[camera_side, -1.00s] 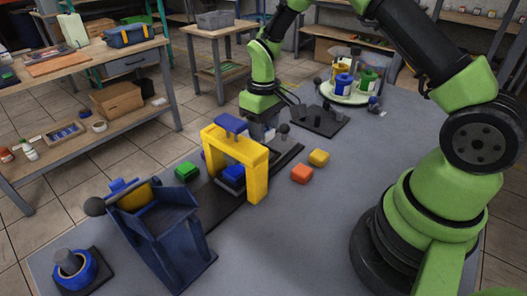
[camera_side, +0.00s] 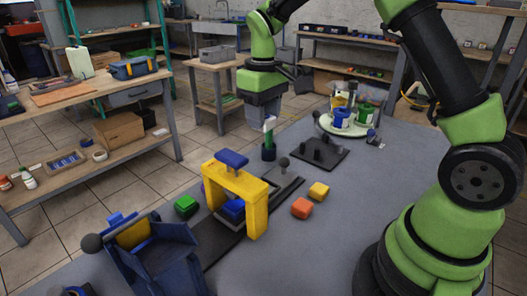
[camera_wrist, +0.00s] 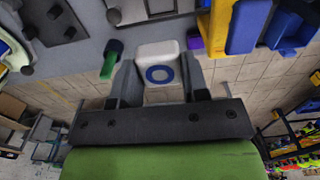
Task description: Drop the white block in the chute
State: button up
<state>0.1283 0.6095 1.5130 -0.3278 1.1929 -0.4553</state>
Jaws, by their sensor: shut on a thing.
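My gripper (camera_wrist: 158,80) is shut on a white block (camera_wrist: 160,65) with a blue ring on its face, held between the two dark fingers in the wrist view. In the side view my gripper (camera_side: 265,112) is raised above the table, behind the yellow press, and the white block (camera_side: 270,122) shows only as a small pale patch. A dark blue slanted bin (camera_side: 165,262), which looks like the chute, stands at the front left, well away from my gripper. Its lower part is cut off by the picture's edge.
A yellow press frame (camera_side: 255,208) with a blue top stands between my gripper and the blue bin. A green upright handle (camera_wrist: 110,60) is beside the block. Green (camera_side: 186,206), orange (camera_side: 302,208) and yellow (camera_side: 319,191) blocks lie near the press.

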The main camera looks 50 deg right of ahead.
notch_tip(320, 180, up, 10)
jog(key=s+a, duration=0.3)
jog(key=a, duration=1.1)
jog(key=s+a, duration=0.4)
jog(key=a, duration=1.1)
jog(key=shift+f, duration=6.35)
